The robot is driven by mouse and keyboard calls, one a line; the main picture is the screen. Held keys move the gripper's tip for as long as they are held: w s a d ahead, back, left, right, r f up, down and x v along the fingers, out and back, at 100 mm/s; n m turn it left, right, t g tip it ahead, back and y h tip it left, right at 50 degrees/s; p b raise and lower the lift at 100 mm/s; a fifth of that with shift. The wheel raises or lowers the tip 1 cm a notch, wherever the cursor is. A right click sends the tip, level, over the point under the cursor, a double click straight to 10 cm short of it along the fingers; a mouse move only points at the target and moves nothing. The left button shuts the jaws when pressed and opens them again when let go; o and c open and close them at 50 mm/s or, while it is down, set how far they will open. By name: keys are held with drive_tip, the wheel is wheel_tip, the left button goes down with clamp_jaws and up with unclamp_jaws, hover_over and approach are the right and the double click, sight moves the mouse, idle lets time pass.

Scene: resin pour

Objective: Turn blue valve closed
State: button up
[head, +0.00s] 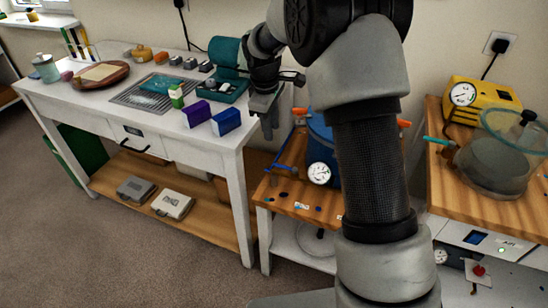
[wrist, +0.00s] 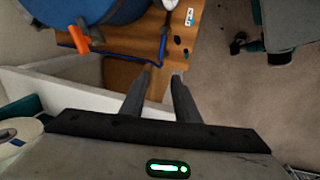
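The blue pot (head: 318,135) stands on a wooden-topped stand, partly hidden behind my arm in the head view, with orange handles and a round gauge (head: 319,173). Part of the blue pot (wrist: 90,8) and an orange handle (wrist: 76,40) show at the top left of the wrist view. A thin blue bent piece (wrist: 163,42) lies beside the pot over the wood; I cannot tell whether it is the blue valve or its position. My gripper (wrist: 162,73) is open, with nothing between its fingers. In the head view my gripper (head: 266,118) hangs left of the pot.
A white table (head: 75,99) on the left carries boxes and a teal case (head: 226,68). A wooden bench (head: 440,185) on the right holds a yellow gauge unit (head: 482,98) and a clear chamber (head: 500,160). Carpet (head: 120,245) in front is free.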

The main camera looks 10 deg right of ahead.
sight(276, 164)
drive_tip(key=w+f, duration=0.1)
drive_tip(key=f, duration=0.4)
drive_tip(key=d+f+b, duration=0.1)
drive_tip(key=f, duration=0.4)
drive_tip(key=w+f+b, duration=0.1)
drive_tip(key=f, duration=0.5)
drive_tip(key=shift+w+d, duration=0.3)
drive_tip(key=shift+w, duration=0.05)
clamp_jaws()
